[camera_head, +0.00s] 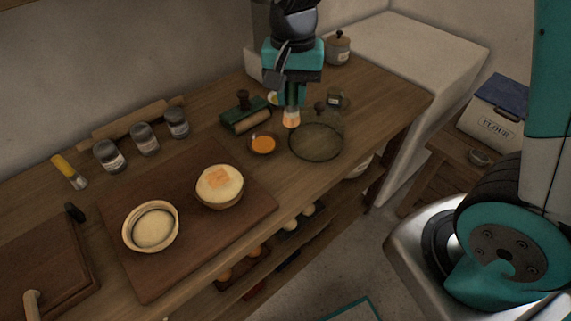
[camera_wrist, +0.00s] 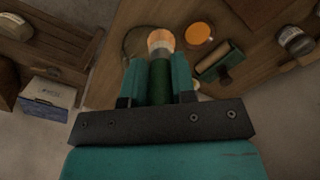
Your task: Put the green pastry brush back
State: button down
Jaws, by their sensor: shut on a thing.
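The green pastry brush (camera_wrist: 160,80) is in my gripper (camera_wrist: 159,82), its green handle between the two teal fingers. Its pale bristles, orange at the tip (camera_wrist: 161,40), stick out past the fingers. In the head view my gripper (camera_head: 291,97) points down over the back right of the wooden counter, with the bristles (camera_head: 291,119) lowest. They appear between a small dish of orange liquid (camera_head: 263,145) and a round dark mesh-like disc (camera_head: 316,142). Whether the bristles touch anything, I cannot tell.
A green holder with a wooden roller (camera_head: 246,114) is close left of my gripper. Several jars (camera_head: 144,139), a rolling pin (camera_head: 135,123) and a yellow-handled brush (camera_head: 69,172) line the back. Two bowls (camera_head: 151,227) (camera_head: 219,187) occupy a board (camera_head: 190,255) in front.

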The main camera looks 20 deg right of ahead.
aim_at(290, 125)
jog(key=f+p, duration=0.1)
jog(key=f, duration=1.7)
jog(key=shift+a+f+p, duration=0.2)
jog(key=shift+f+p, duration=0.15)
jog(key=c, duration=0.9)
grip_release()
jog(key=shift+f, duration=0.1)
jog(key=shift+c, duration=0.2)
notch_tip(290, 125, up, 12)
jog(key=shift+w+d+f+b, duration=0.15)
jog(key=shift+f+b, duration=0.1)
jog(key=shift+b, duration=0.7)
jog(key=s+a+r+n+y, duration=0.2)
jog(key=s+r+n, duration=0.4)
jog(key=s, duration=0.3)
jog(key=s+a+r+n+y, duration=0.2)
jog(key=s+r+n, duration=0.4)
jog(key=s+r, duration=0.3)
jog(key=shift+s+a+n, duration=0.2)
jog(key=shift+a+n, duration=0.05)
jog(key=shift+n, duration=0.15)
